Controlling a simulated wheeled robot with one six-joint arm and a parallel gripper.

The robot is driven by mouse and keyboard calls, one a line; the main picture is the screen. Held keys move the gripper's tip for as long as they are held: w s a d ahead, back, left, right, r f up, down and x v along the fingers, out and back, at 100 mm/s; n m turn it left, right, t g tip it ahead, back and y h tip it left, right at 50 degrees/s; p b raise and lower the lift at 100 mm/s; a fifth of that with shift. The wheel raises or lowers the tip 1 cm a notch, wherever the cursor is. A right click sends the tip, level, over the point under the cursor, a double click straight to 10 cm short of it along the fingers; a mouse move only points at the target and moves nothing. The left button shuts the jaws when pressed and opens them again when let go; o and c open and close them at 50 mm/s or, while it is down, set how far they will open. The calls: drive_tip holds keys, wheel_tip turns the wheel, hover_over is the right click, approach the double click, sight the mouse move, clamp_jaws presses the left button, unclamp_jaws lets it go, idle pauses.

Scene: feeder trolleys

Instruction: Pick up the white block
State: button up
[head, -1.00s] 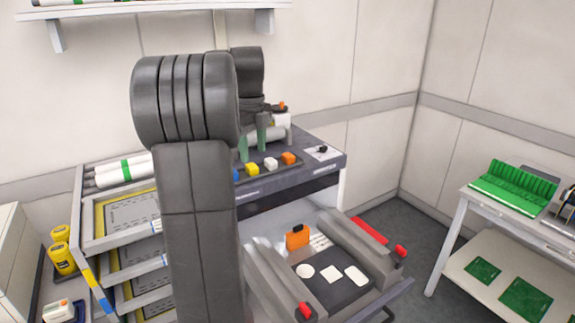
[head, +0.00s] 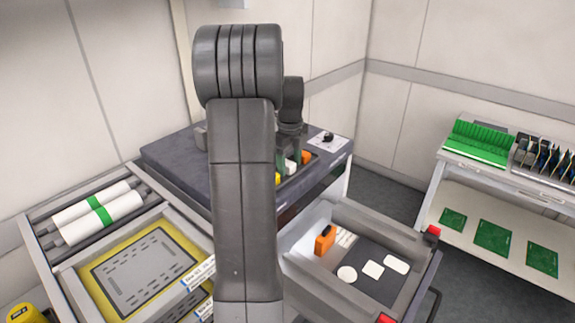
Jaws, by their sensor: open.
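The white block (head: 291,167) sits in a dark tray on the grey trolley top, between a yellow block (head: 277,178) and an orange block (head: 306,157). My gripper (head: 293,155) is open, with its green fingers pointing down over the row of blocks. It looks close to the white block, but my arm hides part of the tray, and I cannot tell the height between them or whether they touch.
A yellow-edged tray (head: 185,238) and white rolls (head: 97,216) are at left. A bench with green boards (head: 478,143) stands at right.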

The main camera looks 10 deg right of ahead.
drive_tip(key=shift+s+f, duration=0.1)
drive_tip(key=shift+f, duration=0.15)
drive_tip(key=c, duration=1.1)
drive_tip(key=shift+o, duration=0.2)
